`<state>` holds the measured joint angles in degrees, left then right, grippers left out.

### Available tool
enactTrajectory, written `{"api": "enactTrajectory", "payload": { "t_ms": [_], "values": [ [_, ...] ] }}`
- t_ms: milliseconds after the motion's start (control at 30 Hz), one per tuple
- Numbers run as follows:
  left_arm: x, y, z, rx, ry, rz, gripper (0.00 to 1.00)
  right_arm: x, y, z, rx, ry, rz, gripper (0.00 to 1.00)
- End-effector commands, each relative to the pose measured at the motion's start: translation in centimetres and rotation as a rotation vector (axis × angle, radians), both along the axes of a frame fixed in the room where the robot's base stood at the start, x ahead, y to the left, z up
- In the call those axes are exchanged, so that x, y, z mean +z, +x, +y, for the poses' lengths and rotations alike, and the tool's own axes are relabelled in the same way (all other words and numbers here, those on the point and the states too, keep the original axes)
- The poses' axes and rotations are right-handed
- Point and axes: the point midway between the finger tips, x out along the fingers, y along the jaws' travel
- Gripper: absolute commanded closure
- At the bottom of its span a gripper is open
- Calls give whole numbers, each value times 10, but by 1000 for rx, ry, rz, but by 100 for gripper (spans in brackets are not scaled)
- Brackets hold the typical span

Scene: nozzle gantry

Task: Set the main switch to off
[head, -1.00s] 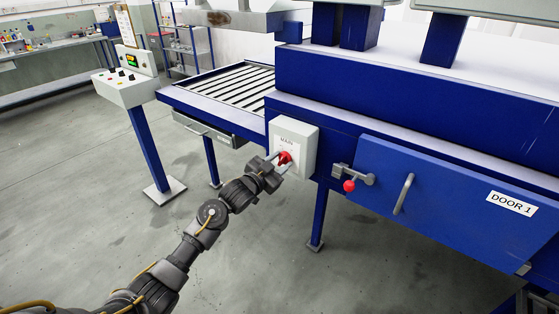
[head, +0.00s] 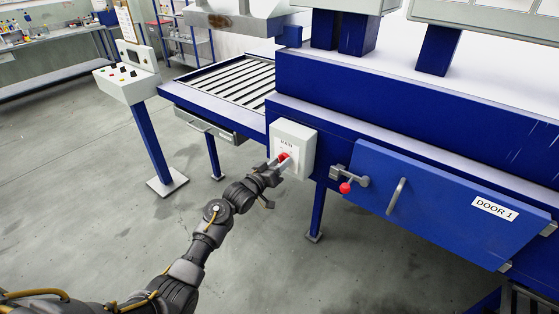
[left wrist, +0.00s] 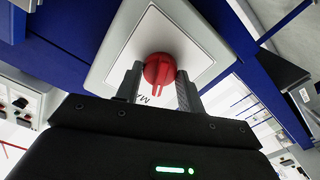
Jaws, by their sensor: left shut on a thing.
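The main switch is a red rotary knob (head: 283,156) on a light grey box (head: 305,150) labelled MAIN, fixed to the front of the blue machine. My left gripper (head: 278,163) is at the knob and shut on it. In the left wrist view the red knob (left wrist: 159,68) sits between the two dark fingers of the left gripper (left wrist: 158,84), one on each side. The fingers look turned relative to the box. The markings around the knob are mostly hidden, so its exact setting cannot be read. My right gripper is not in view.
A control pedestal (head: 127,83) with a dark display stands at the left. To the right of the switch box are a latch with a red ball (head: 345,187) and a blue door (head: 430,205) marked DOOR 1. A roller table (head: 232,82) lies behind. Floor around my arm is clear.

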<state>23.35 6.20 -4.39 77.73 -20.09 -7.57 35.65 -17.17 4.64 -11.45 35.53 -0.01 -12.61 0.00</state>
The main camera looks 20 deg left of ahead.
Motion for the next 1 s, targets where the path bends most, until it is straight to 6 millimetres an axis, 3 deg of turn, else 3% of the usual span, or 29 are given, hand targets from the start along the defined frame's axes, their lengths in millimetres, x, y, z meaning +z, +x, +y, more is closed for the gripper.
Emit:
{"api": "enactTrajectory", "payload": {
  "t_ms": [767,800,933,1000],
  "values": [
    [0,0,0,-1,-98,38,84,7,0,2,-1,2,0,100],
    [0,0,0,-1,-98,38,59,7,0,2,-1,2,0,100],
    [0,0,0,0,-97,38,42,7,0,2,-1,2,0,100],
    [0,0,0,0,-97,38,40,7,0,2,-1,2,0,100]
  ]
}}
